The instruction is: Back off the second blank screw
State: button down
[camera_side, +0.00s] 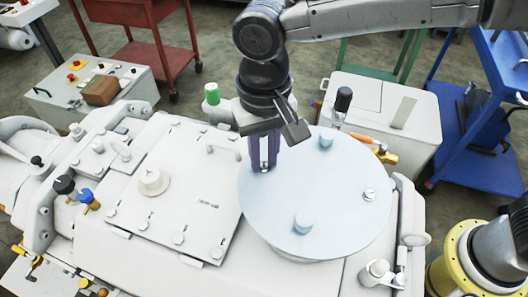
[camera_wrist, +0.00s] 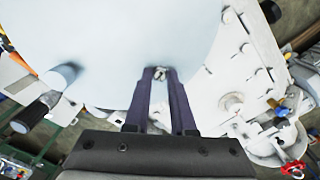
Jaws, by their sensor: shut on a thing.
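A round pale-blue lid (camera_side: 335,175) lies on the white machine; it fills the top of the wrist view (camera_wrist: 140,35). My gripper (camera_side: 264,168) points down at the lid's left rim in the side view, its two purple fingers closed. In the wrist view the fingertips (camera_wrist: 159,74) are shut on a small metallic screw (camera_wrist: 158,73) at the lid's rim. The fingers mostly hide this screw in the side view. Another screw (camera_side: 369,195) with a metallic head stands at the lid's right side.
Two pale-blue knobs stand up from the lid, one in front (camera_side: 302,222) and one at the back (camera_side: 326,139). A bolted flat white plate (camera_side: 175,185) lies to the left.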

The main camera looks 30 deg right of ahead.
aim_at(264, 165)
jog(key=n, duration=0.4)
jog(key=shift+n, duration=0.3)
jog(key=n, duration=0.4)
jog(key=shift+n, duration=0.3)
jog(key=n, duration=0.4)
jog(key=shift+f+n, duration=0.1)
jog(key=shift+n, duration=2.2)
jog(key=c, duration=0.7)
grip_release()
jog(key=shift+c, duration=0.2)
notch_tip(264, 165, up, 14)
